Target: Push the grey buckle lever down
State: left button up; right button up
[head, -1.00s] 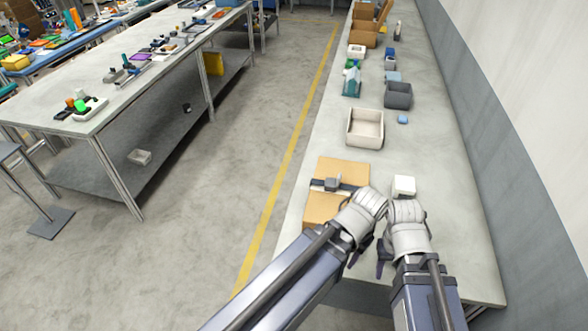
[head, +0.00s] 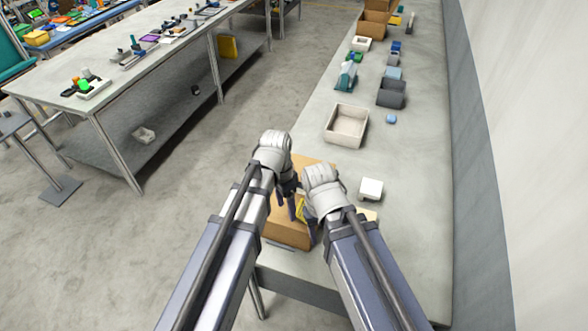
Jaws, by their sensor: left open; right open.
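The tan cardboard box (head: 288,234) lies on the near end of the long table, largely covered by my arms. The grey buckle and its lever cannot be made out now; my grippers and wrists hide that part of the box. My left gripper (head: 287,196) is open over the box, fingers pointing down. My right gripper (head: 306,220) is open just to its right and lower in the picture, also over the box. I cannot tell whether either touches the box or buckle. A small yellow patch shows between the grippers; what it is is unclear.
A small white block (head: 371,187) stands right of the box. The wall runs along the right. The tabletop right of the bins is clear.

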pick_arm(q)
jog(key=w+r+m+h+p, duration=0.1)
jog(key=w+r+m, duration=0.1)
jog(key=w+m, duration=0.1)
jog(key=w+r+m+h+p, duration=0.1)
jog(key=w+r+m, duration=0.1)
jog(key=w, duration=0.3)
jog(key=w+r+m+h+p, duration=0.1)
jog(key=w+r+m, duration=0.1)
jog(key=w+m, duration=0.2)
jog(key=shift+w+a+p, duration=0.2)
jog(key=shift+w+p, duration=0.05)
jog(key=shift+p, duration=0.05)
jog(key=shift+w+r+m, duration=0.15)
jog(key=shift+w+m, duration=0.2)
jog(key=shift+m, duration=0.35)
jog(key=b+x, duration=0.7)
jog(key=shift+s+d+f, duration=0.15)
jog(key=shift+f, duration=0.2)
grip_shut()
